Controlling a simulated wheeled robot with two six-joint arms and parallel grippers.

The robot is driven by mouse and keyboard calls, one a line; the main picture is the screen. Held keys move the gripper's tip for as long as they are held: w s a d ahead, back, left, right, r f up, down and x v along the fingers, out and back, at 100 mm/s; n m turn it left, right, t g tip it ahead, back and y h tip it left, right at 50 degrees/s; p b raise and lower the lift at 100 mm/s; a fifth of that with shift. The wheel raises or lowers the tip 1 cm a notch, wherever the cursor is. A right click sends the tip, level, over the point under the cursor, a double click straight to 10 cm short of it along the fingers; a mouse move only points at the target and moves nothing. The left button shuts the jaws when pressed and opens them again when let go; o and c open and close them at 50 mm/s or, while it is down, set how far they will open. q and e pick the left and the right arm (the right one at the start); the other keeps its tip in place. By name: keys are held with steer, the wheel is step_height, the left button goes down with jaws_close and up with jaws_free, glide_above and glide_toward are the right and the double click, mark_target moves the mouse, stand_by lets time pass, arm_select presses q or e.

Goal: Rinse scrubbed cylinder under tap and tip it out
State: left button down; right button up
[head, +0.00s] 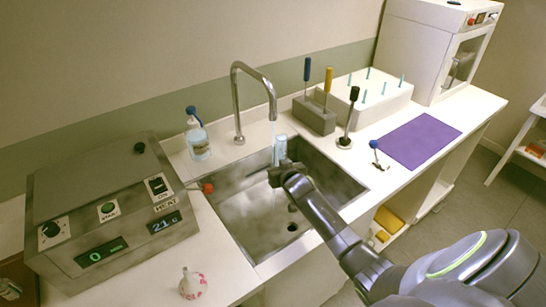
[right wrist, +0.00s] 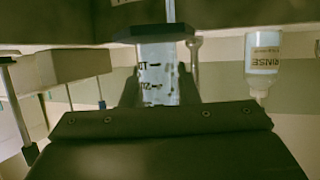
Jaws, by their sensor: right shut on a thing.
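The clear graduated cylinder (head: 280,147) is in my right gripper (head: 283,168), over the sink basin (head: 240,205). It stands about upright under the metal tap (head: 238,95). A thin stream of water (head: 274,125) falls from the tap to the cylinder, and a faint stream shows below it. In the right wrist view, which looks upside down, the cylinder (right wrist: 158,75) has dark marks and a dark foot (right wrist: 155,32), with gripper fingers on both sides. I cannot tell the water level inside. My left gripper is not in view.
A rinse bottle (head: 197,135) stands behind the sink. A red-knobbed lever (head: 207,187) is at its left, a blue-knobbed lever (head: 376,153) at its right. A grey brush block (head: 314,116), white peg rack (head: 365,98) and purple mat (head: 420,140) are to the right. A heater box (head: 105,215) fills the left.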

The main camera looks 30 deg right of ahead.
steer(key=s+p, duration=0.2)
steer(key=s, duration=0.2)
steer(key=shift+s+d+r, duration=0.1)
steer(key=shift+r, duration=0.05)
steer(key=shift+s, duration=0.25)
